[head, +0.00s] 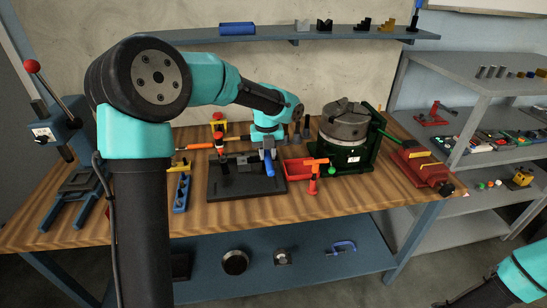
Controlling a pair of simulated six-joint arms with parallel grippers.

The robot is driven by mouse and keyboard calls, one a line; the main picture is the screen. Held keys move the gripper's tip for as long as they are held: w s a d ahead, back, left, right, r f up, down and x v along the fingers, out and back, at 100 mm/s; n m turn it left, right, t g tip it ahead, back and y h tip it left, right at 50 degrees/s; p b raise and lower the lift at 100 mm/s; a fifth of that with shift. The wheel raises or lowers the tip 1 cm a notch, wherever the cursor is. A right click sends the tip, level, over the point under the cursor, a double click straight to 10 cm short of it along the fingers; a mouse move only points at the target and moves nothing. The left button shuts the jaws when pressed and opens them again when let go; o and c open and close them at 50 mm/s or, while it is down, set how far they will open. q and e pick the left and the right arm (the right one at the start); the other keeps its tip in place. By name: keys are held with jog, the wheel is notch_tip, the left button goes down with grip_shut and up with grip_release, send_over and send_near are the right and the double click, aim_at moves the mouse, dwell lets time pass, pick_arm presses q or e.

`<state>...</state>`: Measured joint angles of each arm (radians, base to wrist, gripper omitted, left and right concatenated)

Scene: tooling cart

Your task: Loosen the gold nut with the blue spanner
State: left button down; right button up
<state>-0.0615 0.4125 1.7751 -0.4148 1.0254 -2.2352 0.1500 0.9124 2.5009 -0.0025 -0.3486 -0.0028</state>
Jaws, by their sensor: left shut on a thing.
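My left gripper (267,146) points down over the right part of a dark base plate (245,190) on the wooden bench. It is shut on the blue spanner (269,165), whose blue handle shows just below the fingers. A grey block fixture and an upright black post with a red top (223,160) stand on the plate. I cannot make out the gold nut at this size, nor whether the spanner touches anything. My right arm shows only at the lower right corner; its gripper is out of the picture.
A red tray (299,172) and an orange-red hammer-like tool (314,178) lie right of the plate. A rotary chuck (345,125) on a green base stands beyond them. A blue bar (181,192) lies left. A red vise (422,170) sits at the right.

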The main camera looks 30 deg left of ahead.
pick_arm(q)
jog(key=shift+f, duration=0.1)
jog(key=shift+f, duration=1.9)
jog(key=shift+f, duration=1.75)
dwell(1.8)
jog(key=shift+d, duration=0.1)
dwell(0.4)
jog(key=shift+w+d+n, duration=0.55)
jog(key=shift+d+n, duration=0.05)
jog(key=shift+n, duration=0.3)
jog(key=shift+w+d+n, duration=0.75)
jog(key=shift+w+n, duration=0.1)
jog(key=shift+n, duration=0.35)
jog(key=shift+w+d+n, duration=0.4)
jog(key=shift+w+n, duration=0.4)
jog(key=shift+n, duration=0.1)
jog(key=shift+w+d+n, duration=0.2)
jog(key=shift+w+n, duration=0.4)
jog(key=shift+n, duration=0.05)
jog(key=shift+w+d+n, duration=0.2)
jog(key=shift+w+n, duration=0.4)
jog(key=shift+n, duration=0.05)
